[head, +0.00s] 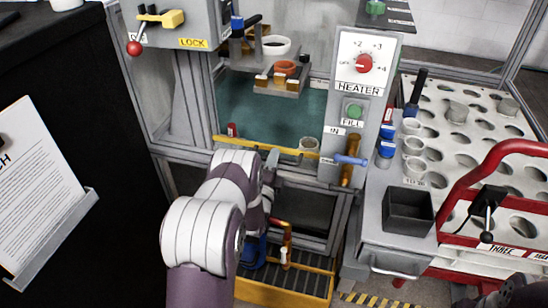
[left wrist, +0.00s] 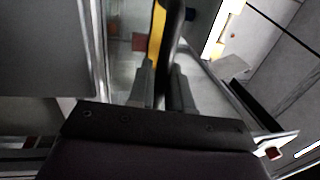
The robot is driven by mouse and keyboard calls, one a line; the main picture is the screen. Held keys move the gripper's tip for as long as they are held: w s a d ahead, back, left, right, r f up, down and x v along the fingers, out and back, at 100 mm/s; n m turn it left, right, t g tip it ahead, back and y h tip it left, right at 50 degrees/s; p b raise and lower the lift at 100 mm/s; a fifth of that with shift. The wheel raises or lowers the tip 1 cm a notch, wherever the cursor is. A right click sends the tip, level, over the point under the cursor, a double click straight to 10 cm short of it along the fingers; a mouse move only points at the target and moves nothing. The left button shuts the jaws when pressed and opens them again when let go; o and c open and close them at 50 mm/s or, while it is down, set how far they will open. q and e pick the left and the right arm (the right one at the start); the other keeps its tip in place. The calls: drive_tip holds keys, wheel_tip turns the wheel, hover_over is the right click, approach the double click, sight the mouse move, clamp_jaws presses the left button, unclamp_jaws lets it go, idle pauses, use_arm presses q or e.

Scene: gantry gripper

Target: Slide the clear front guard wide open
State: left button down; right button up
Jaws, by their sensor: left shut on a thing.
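The clear front guard is hard to make out against the gantry cell. A yellow strip (head: 262,145) runs across the front of the cell's opening and seems to be the guard's edge. My left gripper (head: 270,163) is at the front of the cell, just below this strip, and my arm hides part of the area. In the left wrist view my left gripper (left wrist: 164,88) is shut on a dark upright bar (left wrist: 172,35), apparently the guard's handle. A yellow strip (left wrist: 156,38) lies directly beside the bar. My right gripper does not show clearly.
A heater panel (head: 358,90) with knob, button and blue-handled valve stands right of the opening. A lock box (head: 180,25) with a red-ended lever is at upper left. A tray of round holes (head: 470,120) and a red-handled cart (head: 510,150) are at right.

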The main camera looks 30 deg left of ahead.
use_arm(q)
drive_tip(key=shift+f, duration=0.65)
drive_tip(key=c, duration=1.2)
unclamp_jaws()
drive_tip(key=shift+s, duration=0.1)
drive_tip(key=p+v, duration=0.1)
drive_tip(key=v, duration=1.1)
drive_tip(key=shift+s+d+p, duration=0.1)
drive_tip(key=shift+s+p, duration=0.15)
drive_tip(key=shift+p, duration=0.1)
